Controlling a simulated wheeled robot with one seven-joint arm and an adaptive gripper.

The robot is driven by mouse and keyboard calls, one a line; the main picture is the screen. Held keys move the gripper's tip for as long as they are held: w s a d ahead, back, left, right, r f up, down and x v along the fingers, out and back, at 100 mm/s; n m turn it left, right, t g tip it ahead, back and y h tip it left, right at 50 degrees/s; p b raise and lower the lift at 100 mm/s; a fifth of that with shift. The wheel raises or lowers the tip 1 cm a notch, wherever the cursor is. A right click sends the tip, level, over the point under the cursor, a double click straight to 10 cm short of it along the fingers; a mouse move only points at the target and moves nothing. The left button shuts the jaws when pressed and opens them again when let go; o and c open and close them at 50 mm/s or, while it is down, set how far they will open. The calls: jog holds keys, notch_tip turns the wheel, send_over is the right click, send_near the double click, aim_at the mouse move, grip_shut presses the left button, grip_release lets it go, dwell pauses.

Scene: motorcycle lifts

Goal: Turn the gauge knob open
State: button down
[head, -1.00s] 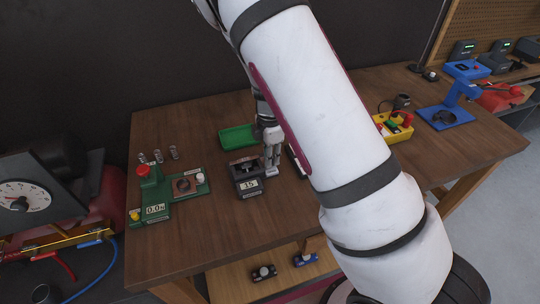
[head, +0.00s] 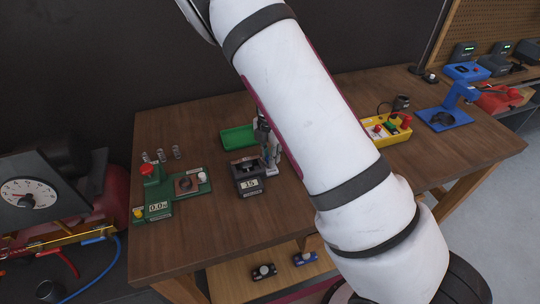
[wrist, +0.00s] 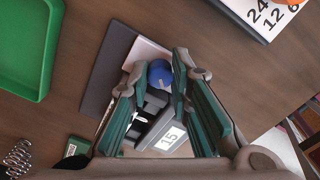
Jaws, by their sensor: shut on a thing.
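A dark box (head: 248,180) with a white plate reading 15 stands on the wooden table in the head view. In the wrist view the box (wrist: 155,122) lies between my fingers, with its 15 plate toward the bottom. A round blue knob (wrist: 160,74) shows beyond it, between my fingertips. My gripper (wrist: 157,70) is shut on the blue knob, a fingertip at either side. In the head view my gripper (head: 269,162) points down at the box's right rear, and the knob is hidden there. Whether the knob belongs to the box is not clear.
A green tray (head: 237,137) lies behind the box. A green device (head: 158,190) with red and yellow buttons stands left. A yellow box (head: 388,130) and a blue stand (head: 445,118) are on the right. A large dial gauge (head: 30,195) is at far left. The front table is mostly clear.

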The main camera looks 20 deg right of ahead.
jog(key=c, duration=1.5)
grip_release()
jog(key=shift+o, duration=0.2)
